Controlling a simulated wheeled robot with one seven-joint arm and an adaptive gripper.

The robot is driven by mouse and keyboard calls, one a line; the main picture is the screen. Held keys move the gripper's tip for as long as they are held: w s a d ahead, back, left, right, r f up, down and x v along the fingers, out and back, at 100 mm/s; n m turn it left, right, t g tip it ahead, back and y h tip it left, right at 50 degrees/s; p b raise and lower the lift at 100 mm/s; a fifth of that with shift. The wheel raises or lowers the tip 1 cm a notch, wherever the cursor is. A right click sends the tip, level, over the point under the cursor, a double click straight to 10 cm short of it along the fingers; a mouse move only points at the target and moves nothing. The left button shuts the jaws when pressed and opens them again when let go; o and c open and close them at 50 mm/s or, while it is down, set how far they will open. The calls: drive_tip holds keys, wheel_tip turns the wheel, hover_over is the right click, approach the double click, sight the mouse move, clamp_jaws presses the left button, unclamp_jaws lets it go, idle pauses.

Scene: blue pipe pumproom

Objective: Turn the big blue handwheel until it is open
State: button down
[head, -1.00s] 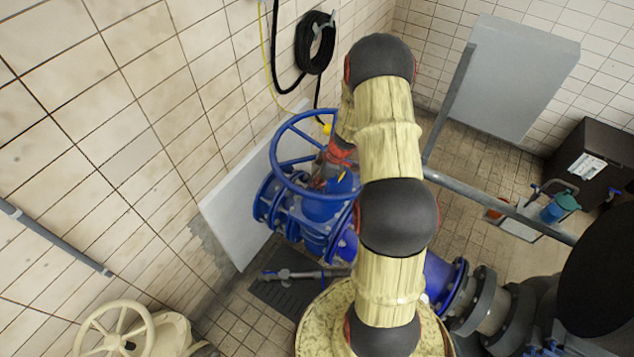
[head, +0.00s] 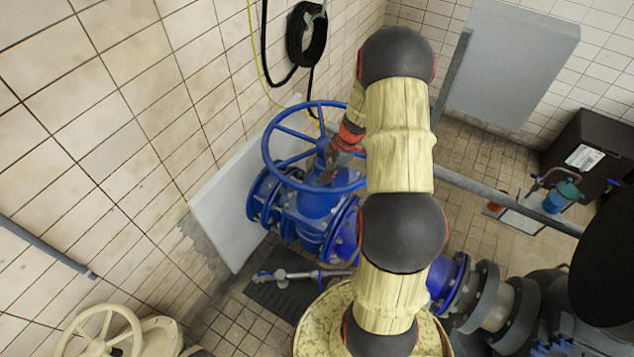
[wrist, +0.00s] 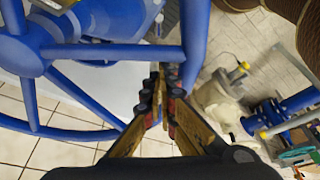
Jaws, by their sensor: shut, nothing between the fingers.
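The big blue handwheel (head: 268,165) sits on top of a blue valve (head: 318,215) in the middle of the head view. My gripper (head: 328,172) reaches down over the wheel from the upper right, partly hidden by my arm. In the wrist view, my gripper (wrist: 168,82) is shut and empty. Its tips overlap the area where a blue spoke (wrist: 110,52) meets the thick rim (wrist: 194,40). I cannot tell whether they touch the wheel. The hub (wrist: 18,52) is at the left. My arm covers part of the wheel's right side in the head view.
A tiled wall with a coiled black hose (head: 306,38) is behind and left of the wheel. A white panel (head: 222,222) leans beside the valve. A cream handwheel (head: 100,330) is at lower left. A grey rail (head: 505,198) runs to the right.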

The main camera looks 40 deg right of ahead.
drive_tip(key=s+d+n+b, duration=0.1)
drive_tip(key=s+d+b, duration=0.1)
drive_tip(key=d, duration=0.3)
drive_tip(key=s+d+n+g+b, duration=0.1)
drive_tip(key=s+d+n+b, duration=0.1)
drive_tip(key=d+b, duration=0.3)
drive_tip(key=shift+s, duration=0.3)
